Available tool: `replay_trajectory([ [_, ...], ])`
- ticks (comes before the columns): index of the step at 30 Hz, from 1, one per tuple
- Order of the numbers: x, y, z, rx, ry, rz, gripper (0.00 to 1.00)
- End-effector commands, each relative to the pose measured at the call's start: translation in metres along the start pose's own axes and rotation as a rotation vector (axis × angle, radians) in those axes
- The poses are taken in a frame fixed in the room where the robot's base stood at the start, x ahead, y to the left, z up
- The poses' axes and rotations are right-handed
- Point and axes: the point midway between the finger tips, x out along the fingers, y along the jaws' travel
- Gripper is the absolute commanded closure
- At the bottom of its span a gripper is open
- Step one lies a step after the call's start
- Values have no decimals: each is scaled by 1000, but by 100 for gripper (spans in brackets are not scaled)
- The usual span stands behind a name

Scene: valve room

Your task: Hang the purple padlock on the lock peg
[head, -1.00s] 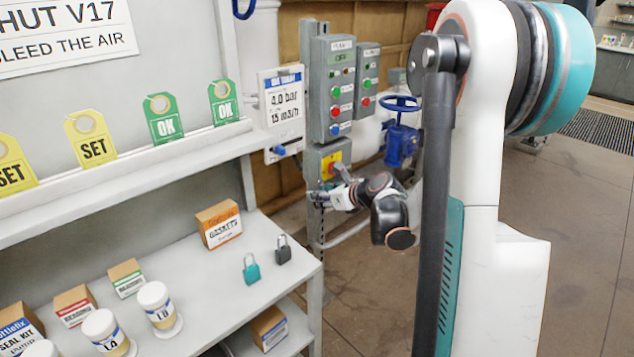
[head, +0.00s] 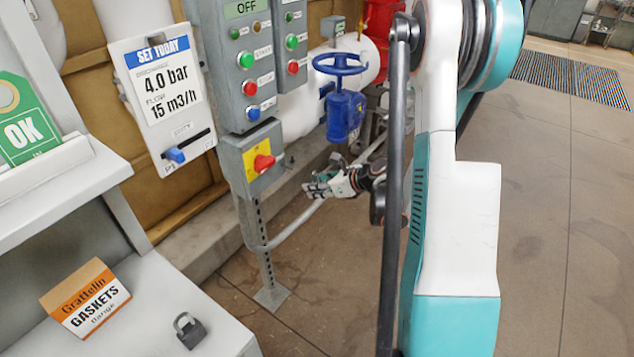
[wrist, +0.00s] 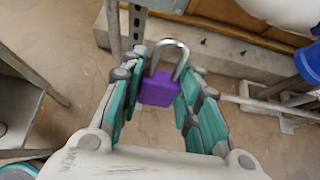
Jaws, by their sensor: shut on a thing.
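The purple padlock (wrist: 156,90) sits between the two teal-padded fingers of my gripper (wrist: 158,105) in the wrist view. My gripper is shut on its body, and its silver shackle points away from the wrist, clear of the fingers. In the head view my gripper (head: 318,188) is out in the open, below and right of the grey switch box (head: 247,160) with its red handle on a yellow plate (head: 263,161). The padlock is too small to make out there. I cannot pick out the lock peg in either view.
A perforated post (head: 263,245) carries the switch box and a grey button panel (head: 240,70). A blue valve with handwheel (head: 341,64) stands behind my gripper. A pipe (head: 305,218) runs low beside the post. A dark padlock (head: 188,329) and gasket box (head: 86,298) lie on the shelf.

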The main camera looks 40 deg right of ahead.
Motion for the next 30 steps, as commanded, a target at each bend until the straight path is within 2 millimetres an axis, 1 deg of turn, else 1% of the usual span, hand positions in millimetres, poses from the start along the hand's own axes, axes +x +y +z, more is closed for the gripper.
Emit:
replay_trajectory([
  [23,47,0,28,-1,0,1,90],
  [30,46,0,27,0,0,0,90],
])
